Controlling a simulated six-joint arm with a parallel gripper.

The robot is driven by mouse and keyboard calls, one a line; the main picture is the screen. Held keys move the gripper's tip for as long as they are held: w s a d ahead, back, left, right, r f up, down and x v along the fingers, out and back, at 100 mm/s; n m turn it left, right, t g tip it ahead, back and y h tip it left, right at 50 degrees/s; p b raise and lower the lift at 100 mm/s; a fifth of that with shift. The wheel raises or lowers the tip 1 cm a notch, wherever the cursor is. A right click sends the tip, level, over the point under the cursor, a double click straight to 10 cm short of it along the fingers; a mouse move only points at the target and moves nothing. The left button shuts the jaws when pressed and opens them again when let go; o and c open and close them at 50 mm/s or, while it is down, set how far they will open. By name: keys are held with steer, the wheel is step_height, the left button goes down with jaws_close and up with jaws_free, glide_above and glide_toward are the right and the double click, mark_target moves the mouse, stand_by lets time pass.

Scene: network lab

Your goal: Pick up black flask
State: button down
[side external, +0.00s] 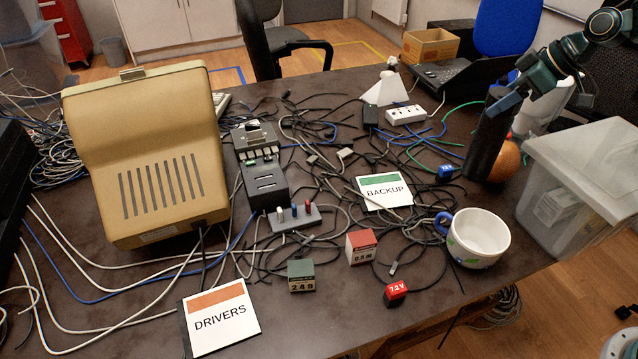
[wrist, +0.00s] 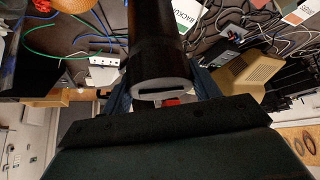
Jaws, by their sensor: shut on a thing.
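The black flask (side external: 487,140) is a tall dark cylinder at the right of the table in the side view. My gripper (side external: 503,101) is shut on its upper part, coming in from the upper right. The flask looks nearly upright, tilted slightly. In the wrist view the flask (wrist: 155,50) fills the upper middle, with its grey-rimmed end towards the camera and the gripper fingers (wrist: 160,98) on either side. I cannot tell whether its base touches the table.
An orange round thing (side external: 508,160) is right behind the flask. A clear plastic bin (side external: 575,185) stands to the right, and a white mug (side external: 478,240) in front. A small blue block (side external: 445,173) and a power strip (side external: 406,115) lie to the left among many cables.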

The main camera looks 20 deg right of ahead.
step_height(320, 180, up, 9)
steer(key=shift+r, duration=0.1)
stand_by(0.3)
stand_by(0.5)
